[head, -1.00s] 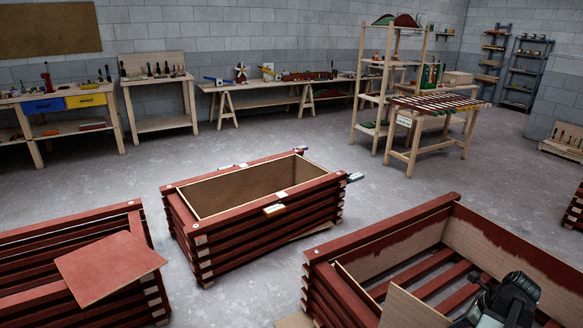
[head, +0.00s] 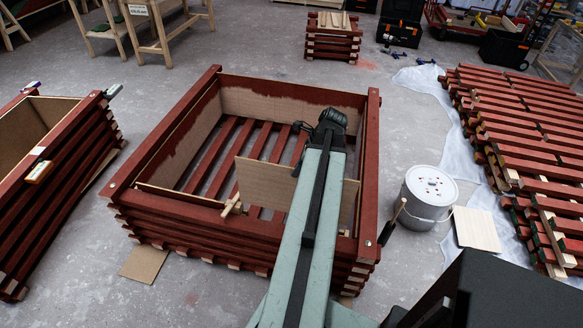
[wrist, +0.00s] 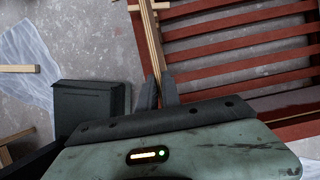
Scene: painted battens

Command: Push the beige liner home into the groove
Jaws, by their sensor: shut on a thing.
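The beige liner (head: 263,181) is a flat upright panel at the near side of the red slatted crate (head: 160,150). My arm crosses in front of it in the head view. Its top stands above the near wall; its lower edge is hidden, so I cannot tell how it sits in the groove. In the wrist view my gripper (wrist: 158,92) is shut on the liner, seen nearly edge-on (wrist: 151,38). In the head view the fingertips are hidden behind my wrist. The groove itself is not clearly visible.
Beige panels line the crate's far wall (head: 255,104) and left side. A small wooden piece (head: 232,204) lies at the near rim. A lidded paint bucket (head: 425,195) stands right of the crate, near stacked red battens (head: 520,135). Another crate (head: 60,150) stands left.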

